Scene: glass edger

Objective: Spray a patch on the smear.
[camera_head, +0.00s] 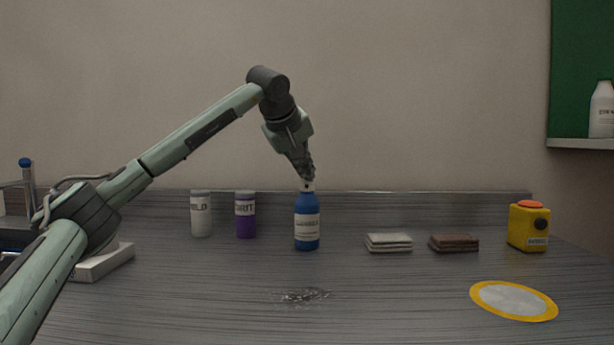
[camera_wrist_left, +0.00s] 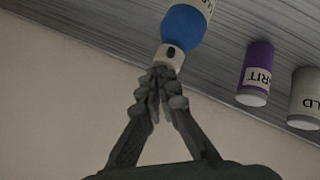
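A blue bottle (camera_head: 307,222) with a white label and pale cap stands upright on the grey bench. It also shows in the left wrist view (camera_wrist_left: 184,24), its white cap (camera_wrist_left: 169,58) with a small dark hole facing the camera. My left gripper (camera_head: 307,180) points down right above the bottle. In the left wrist view, its fingers (camera_wrist_left: 163,82) come together at the cap's top, seemingly touching it, not around the body. A pale, speckled smear (camera_head: 305,295) lies on the bench in front of the bottle. My right gripper is not in view.
A white jar (camera_head: 201,215) and a purple jar (camera_head: 245,215) stand left of the bottle. A grey cloth stack (camera_head: 388,242), brown pad (camera_head: 454,243), yellow box with orange top (camera_head: 528,226) and yellow-rimmed disc (camera_head: 514,300) lie right. Bench around the smear is clear.

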